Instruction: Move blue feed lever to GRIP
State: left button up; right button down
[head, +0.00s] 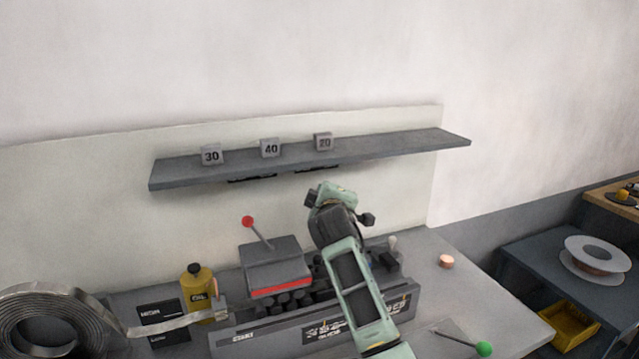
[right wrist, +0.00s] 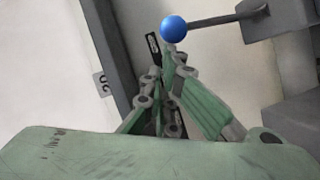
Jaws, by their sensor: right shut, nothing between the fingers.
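The blue feed lever shows in the right wrist view as a blue ball (right wrist: 174,29) on a dark rod, which runs right into a grey block (right wrist: 280,17). My right gripper (right wrist: 170,52) is shut and empty, with its fingertips just below the ball; I cannot tell whether they touch it. In the head view my right arm (head: 350,270) reaches up over the machine (head: 260,338), and the blue lever is hidden there. A small black label (right wrist: 153,46) stands left of the fingertips, its text unreadable; I cannot make out GRIP. My left gripper is not in view.
A shelf (head: 400,148) with numbered blocks hangs above the machine. A red-knobbed lever (head: 248,222) stands left of my arm and a green-knobbed lever (head: 483,348) lies right. A metal coil (head: 25,300) and yellow bottle (head: 196,290) are at left.

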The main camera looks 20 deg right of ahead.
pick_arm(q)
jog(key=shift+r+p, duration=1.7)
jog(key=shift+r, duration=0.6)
pick_arm(e)
jog(key=shift+m+g+y, duration=0.3)
jog(key=shift+m, duration=0.3)
jog(key=shift+w+d+r, duration=0.1)
jog(key=shift+d, duration=1.35)
jog(key=shift+d+r, duration=0.1)
jog(key=shift+d, duration=1.3)
